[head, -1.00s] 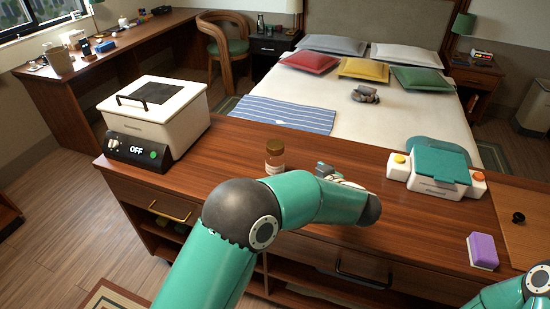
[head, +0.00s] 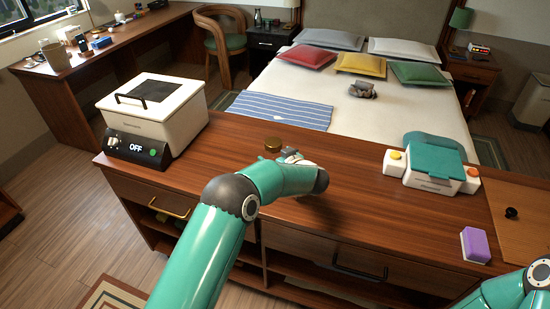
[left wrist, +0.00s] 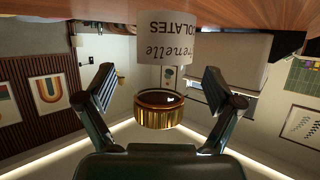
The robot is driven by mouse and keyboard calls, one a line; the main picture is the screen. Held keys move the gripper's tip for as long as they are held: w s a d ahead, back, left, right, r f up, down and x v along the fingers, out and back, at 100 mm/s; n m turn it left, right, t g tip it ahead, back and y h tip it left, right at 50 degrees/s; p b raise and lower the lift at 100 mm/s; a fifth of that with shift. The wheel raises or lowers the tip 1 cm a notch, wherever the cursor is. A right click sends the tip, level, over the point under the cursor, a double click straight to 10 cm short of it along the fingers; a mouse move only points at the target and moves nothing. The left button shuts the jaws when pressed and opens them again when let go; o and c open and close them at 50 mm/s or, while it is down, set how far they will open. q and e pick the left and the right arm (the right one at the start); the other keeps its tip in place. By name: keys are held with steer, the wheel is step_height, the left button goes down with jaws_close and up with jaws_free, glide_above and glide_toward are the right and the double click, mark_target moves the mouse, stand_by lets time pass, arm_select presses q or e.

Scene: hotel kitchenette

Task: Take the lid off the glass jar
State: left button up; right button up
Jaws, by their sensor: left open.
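The glass jar stands on the wooden counter with its gold lid (head: 273,144) on top. In the head view my left gripper (head: 284,156) is at the jar and hides most of its body. In the left wrist view, which is upside down, the gold lid (left wrist: 158,109) lies between the two spread fingers of my left gripper (left wrist: 158,82). Gaps show between the lid and both fingers. The jar's white label (left wrist: 166,38) shows beyond the lid, with dark lettering. My right gripper is out of view; only part of that arm shows at the lower right.
A white cooker (head: 152,112) with a panel reading OFF stands at the counter's left end. A white and teal device (head: 435,165), a purple and white sponge (head: 475,245) and a small black knob (head: 511,212) are to the right. Counter between jar and device is clear.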

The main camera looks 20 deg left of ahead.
arm_select(q)
steer(key=shift+x, duration=0.95)
steer(key=shift+c, duration=0.2)
steer(key=shift+r, duration=0.1)
steer(key=c, duration=1.4)
steer(key=shift+r, duration=0.1)
step_height(320, 180, up, 20)
steer(key=shift+p, duration=0.45)
